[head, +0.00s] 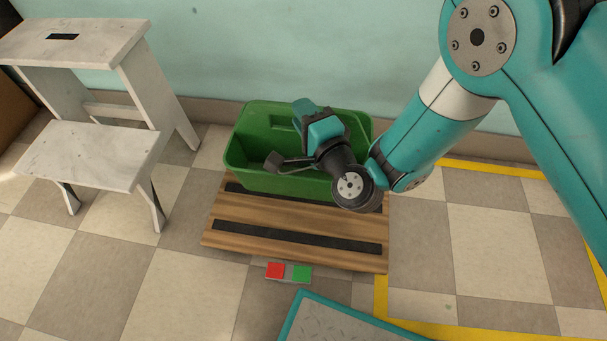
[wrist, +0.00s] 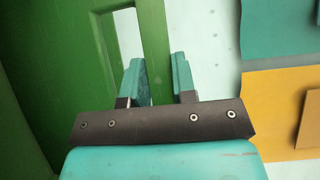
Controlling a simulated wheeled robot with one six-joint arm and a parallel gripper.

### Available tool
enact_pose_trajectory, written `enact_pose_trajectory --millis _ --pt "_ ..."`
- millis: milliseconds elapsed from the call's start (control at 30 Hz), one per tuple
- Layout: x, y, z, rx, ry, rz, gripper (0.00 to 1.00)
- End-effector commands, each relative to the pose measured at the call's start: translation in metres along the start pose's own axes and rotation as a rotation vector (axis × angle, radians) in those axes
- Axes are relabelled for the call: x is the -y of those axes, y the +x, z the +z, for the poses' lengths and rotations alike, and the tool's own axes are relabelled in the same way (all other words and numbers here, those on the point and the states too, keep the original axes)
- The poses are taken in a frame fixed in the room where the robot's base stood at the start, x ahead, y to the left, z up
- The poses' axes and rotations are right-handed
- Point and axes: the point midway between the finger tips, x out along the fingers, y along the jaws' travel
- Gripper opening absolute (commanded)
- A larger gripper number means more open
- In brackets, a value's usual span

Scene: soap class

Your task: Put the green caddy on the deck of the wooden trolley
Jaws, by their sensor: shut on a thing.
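The green caddy (head: 258,118) is an open tub with a central handle, upright over the far part of the wooden trolley's deck (head: 300,222). It hides the far part of the deck. I cannot tell whether its base touches the deck or hangs just above it. My gripper (head: 308,118) reaches down over the caddy's middle, its fingertips mostly hidden in the head view. In the wrist view, my gripper (wrist: 160,82) is shut on the green handle bar (wrist: 154,45) of the caddy, one finger on each side.
A whitish step stool (head: 90,148) stands at left. A red and green block (head: 289,272) sits at the trolley's near edge. A teal-edged plate (head: 345,322) is at the bottom. Yellow tape (head: 490,168) marks the floor at right. The wall is close behind the caddy.

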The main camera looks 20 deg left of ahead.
Motion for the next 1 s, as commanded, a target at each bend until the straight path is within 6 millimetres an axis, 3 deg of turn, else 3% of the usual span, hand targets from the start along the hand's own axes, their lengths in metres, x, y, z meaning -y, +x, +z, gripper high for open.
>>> enact_pose_trajectory --millis 33,333,667,900,1000 --pt "-0.022 0.001 0.000 0.000 0.001 -0.003 0.00" --pt "-0.087 0.001 0.001 0.001 0.001 -0.002 0.00" --pt "-0.111 0.001 0.002 0.002 0.002 -0.003 0.00" --pt "-0.147 0.001 0.002 0.003 0.001 -0.002 0.00" --pt "-0.149 0.001 0.002 0.003 0.002 -0.003 0.00"
